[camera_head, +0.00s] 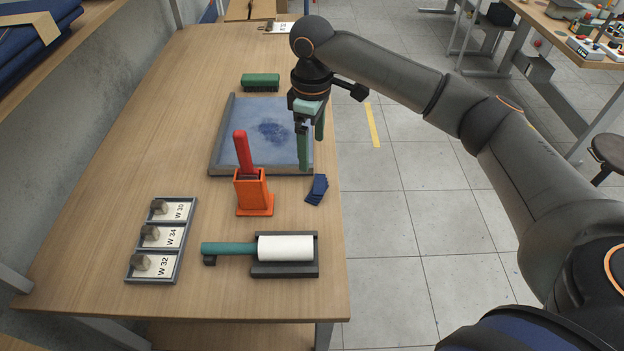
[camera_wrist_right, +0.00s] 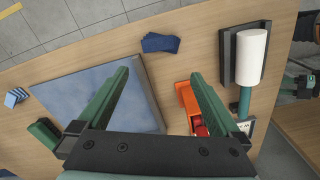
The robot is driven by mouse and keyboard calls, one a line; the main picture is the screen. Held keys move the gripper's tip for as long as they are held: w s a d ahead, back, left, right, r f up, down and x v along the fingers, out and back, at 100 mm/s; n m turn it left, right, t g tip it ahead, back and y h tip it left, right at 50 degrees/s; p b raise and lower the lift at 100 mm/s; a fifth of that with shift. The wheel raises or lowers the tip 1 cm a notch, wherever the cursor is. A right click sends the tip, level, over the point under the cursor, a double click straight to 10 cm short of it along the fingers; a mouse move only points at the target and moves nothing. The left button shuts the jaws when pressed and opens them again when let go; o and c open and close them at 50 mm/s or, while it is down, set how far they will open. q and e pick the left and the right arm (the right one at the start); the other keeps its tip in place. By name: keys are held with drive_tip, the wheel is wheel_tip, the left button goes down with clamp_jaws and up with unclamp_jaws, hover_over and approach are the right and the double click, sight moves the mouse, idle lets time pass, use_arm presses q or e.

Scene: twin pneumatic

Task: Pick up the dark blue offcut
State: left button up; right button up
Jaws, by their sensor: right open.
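The dark blue offcut (camera_head: 317,189) is a small stack of flat blue pieces on the table near its right edge. It also shows at the top of the right wrist view (camera_wrist_right: 160,43). My right gripper (camera_head: 311,150) points down, open and empty, over the right side of the blue pad tray, apart from the offcut. In the wrist view its green fingers (camera_wrist_right: 163,72) are spread wide with the offcut above them in the picture. My left gripper is not in the head view; a dark and teal part at the wrist view's right edge may be it (camera_wrist_right: 300,82).
The blue pad tray (camera_head: 215,150) lies behind the offcut. An orange holder (camera_head: 254,193) with a red handle stands to its left. A white roller (camera_head: 285,248) lies in front. A green brush (camera_head: 260,82) and a W-labelled rack (camera_head: 161,240) lie farther off. The table edge is close at right.

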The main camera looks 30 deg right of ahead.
hover_over(315, 185)
wheel_tip(315, 185, down, 5)
drive_tip(key=shift+w+a+r, duration=0.1)
drive_tip(key=shift+a, duration=0.05)
drive_tip(key=shift+f, duration=3.15)
drive_tip(key=c, duration=1)
drive_tip(key=shift+r, duration=0.1)
